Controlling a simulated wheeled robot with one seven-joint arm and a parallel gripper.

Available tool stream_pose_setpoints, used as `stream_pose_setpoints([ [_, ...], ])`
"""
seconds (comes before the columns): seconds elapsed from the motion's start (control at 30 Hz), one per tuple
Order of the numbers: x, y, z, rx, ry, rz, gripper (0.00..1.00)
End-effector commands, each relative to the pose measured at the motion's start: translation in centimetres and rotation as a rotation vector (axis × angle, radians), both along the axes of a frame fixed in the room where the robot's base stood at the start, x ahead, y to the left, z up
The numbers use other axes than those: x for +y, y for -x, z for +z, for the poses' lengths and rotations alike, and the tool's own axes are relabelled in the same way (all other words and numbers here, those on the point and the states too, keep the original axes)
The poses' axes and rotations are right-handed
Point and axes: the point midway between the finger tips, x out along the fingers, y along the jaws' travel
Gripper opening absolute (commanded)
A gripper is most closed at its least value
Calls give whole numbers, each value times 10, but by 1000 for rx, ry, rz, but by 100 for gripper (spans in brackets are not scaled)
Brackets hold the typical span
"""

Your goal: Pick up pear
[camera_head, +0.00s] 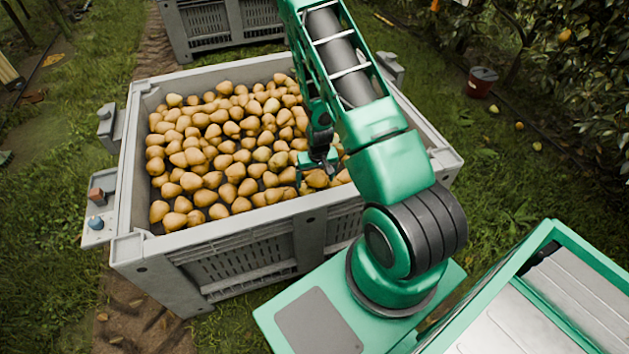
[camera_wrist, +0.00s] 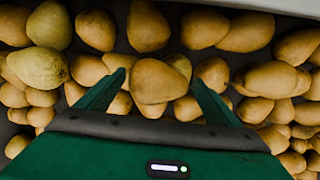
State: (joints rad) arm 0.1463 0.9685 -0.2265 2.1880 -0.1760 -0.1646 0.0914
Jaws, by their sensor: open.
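Many yellow-brown pears (camera_head: 222,142) fill a large grey crate (camera_head: 238,262) in front of me. My gripper (camera_head: 318,168) is low over the pears at the crate's right side, close to its near wall. In the wrist view my gripper (camera_wrist: 156,84) is open, with one green finger on each side of a pear (camera_wrist: 158,82). I cannot tell whether the fingers touch that pear. Other pears lie close around the fingers, among them a paler, greenish one (camera_wrist: 38,68) at the left. In the head view my arm hides part of the crate's right side.
A pale crate wall (camera_wrist: 290,6) runs along the upper right of the wrist view. A second grey crate (camera_head: 225,25) stands behind. A dark bucket (camera_head: 482,82) and a few fallen pears (camera_head: 519,126) lie on the grass at the right, beside trees.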

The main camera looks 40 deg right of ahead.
Motion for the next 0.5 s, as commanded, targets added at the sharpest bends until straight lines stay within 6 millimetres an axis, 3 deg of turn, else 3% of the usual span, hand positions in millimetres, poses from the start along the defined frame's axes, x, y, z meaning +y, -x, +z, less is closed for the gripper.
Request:
stream_pose_setpoints([
  [0.03, 0, 0, 0, 0, 0, 0, 86],
  [0.23, 0, 0, 0, 0, 0, 0, 39],
  [0.5, 0, 0, 1, 0, 0, 0, 37],
])
